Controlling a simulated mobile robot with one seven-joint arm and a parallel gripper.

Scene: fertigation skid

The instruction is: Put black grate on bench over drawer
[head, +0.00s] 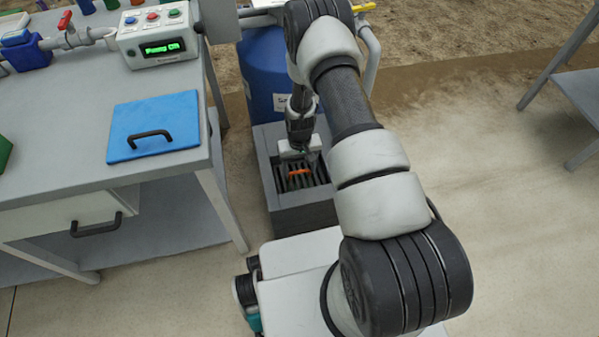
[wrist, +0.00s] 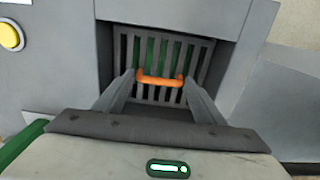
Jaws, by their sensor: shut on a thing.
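The black grate (wrist: 189,58) is a dark slatted panel with an orange handle (wrist: 160,81). It lies inside the top of a grey box-shaped sump (head: 289,213) on the floor, right of the bench. My gripper (wrist: 160,84) is shut on the orange handle, with one finger at each end of it. In the head view my gripper (head: 299,165) reaches down into the sump and partly hides the grate (head: 318,172). The bench (head: 60,146) stands at the left. Its white drawer (head: 55,219) with a black handle appears closed under the bench top.
A blue lid (head: 155,125) with a black handle lies on the bench near its right edge. The bench top over the drawer is clear. A blue barrel (head: 262,75) stands behind the sump.

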